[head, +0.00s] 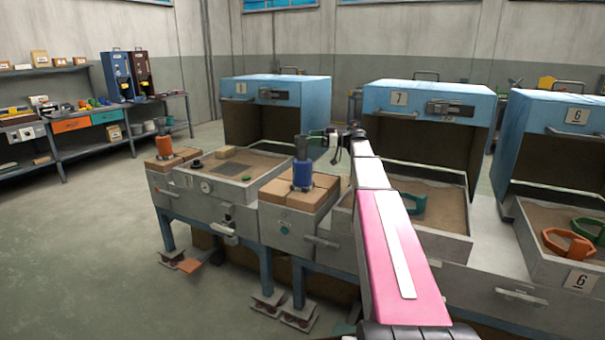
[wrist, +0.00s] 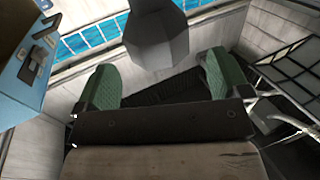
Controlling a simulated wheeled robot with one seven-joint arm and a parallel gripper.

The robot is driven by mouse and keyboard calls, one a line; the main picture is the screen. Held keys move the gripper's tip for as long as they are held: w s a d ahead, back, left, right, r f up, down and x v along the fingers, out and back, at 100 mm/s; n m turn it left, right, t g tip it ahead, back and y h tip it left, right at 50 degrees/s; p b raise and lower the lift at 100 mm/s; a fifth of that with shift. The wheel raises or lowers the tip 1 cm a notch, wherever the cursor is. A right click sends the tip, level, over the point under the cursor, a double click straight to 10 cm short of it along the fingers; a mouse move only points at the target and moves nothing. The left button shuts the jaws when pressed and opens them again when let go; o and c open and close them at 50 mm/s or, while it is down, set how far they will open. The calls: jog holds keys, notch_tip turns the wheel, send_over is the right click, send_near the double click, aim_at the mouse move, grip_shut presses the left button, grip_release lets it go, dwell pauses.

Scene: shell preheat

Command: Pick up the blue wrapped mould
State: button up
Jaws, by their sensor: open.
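The blue wrapped mould (head: 302,174) stands upright on the brick-topped stand in the middle of the head view, with a grey funnel-like top. My gripper (head: 326,137) is just right of that grey top, at about its height. In the wrist view my gripper (wrist: 163,82) shows two green fingertips set wide apart, with nothing between them. A dark grey faceted shape beyond them, at the top of that view, looks like the mould's grey top. No blue wrapping shows there. Whether my fingers touch the mould cannot be told.
An orange wrapped mould (head: 164,146) stands on bricks to the left, beside a sand-topped bench (head: 207,187). Blue-hooded stations (head: 275,86) line the back. Sand trays with green and orange tools (head: 568,243) lie right. The floor at left is open.

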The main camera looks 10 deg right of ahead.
jog(key=x, duration=0.5)
jog(key=c, duration=1.7)
